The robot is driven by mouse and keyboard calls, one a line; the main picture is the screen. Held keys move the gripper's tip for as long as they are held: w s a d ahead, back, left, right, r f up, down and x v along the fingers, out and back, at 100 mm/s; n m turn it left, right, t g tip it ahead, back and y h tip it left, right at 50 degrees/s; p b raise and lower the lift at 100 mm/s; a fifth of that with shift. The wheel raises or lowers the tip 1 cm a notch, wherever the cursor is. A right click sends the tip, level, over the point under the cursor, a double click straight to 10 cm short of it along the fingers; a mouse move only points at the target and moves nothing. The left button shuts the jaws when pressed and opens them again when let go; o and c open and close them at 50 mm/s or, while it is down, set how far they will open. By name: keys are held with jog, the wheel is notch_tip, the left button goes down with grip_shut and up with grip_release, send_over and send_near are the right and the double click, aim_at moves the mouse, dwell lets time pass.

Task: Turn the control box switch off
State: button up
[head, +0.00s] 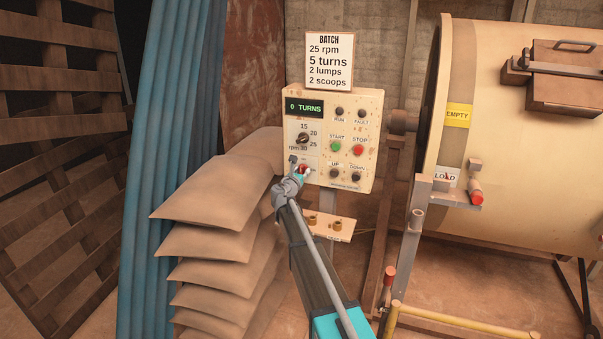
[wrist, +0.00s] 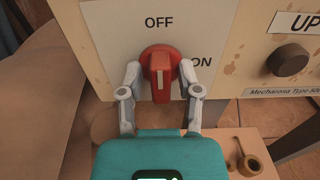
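The control box (head: 366,120) is cream coloured and stands upright at the centre of the head view. Its red rotary switch (wrist: 160,72) sits low on the panel, with OFF printed above it and ON to its right. The white line on the switch handle is upright, towards OFF. My gripper (wrist: 160,76) is open, with one finger on each side of the switch. Small gaps show between the fingers and the raised handle, and I see no clear contact. In the head view my gripper (head: 299,172) covers part of the switch.
A black knob (wrist: 288,60) is right of the switch. The box display (head: 305,107) reads 0 TURNS. Stacked sacks (head: 225,190) stand close on the left. A small shelf (head: 330,226) lies below the box. A large drum (head: 520,130) is on the right.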

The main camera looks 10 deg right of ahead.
dwell(0.4)
jog(key=v, duration=1.2)
dwell(0.3)
jog(key=s+d+f+m+g+y, duration=0.1)
jog(key=s+d+f+m+g, duration=0.4)
jog(key=s+m, duration=0.4)
jog(key=s+d+f+m+g, duration=0.4)
jog(key=s+d+f+m, duration=0.15)
jog(key=s+m, duration=0.25)
jog(key=s+a+f+m+g+y, duration=0.2)
jog(key=s+m, duration=0.2)
jog(key=s, duration=0.2)
jog(key=s+a+f+m+g+y+p, duration=0.1)
jog(key=s+a+f+m+g+y, duration=0.1)
jog(key=s, duration=0.5)
jog(key=s+a+f+m+g+y, duration=0.2)
jog(key=s+m+y, duration=0.2)
jog(key=s+m, duration=0.3)
jog(key=shift+a+f+g, duration=0.3)
jog(key=shift+w, duration=0.1)
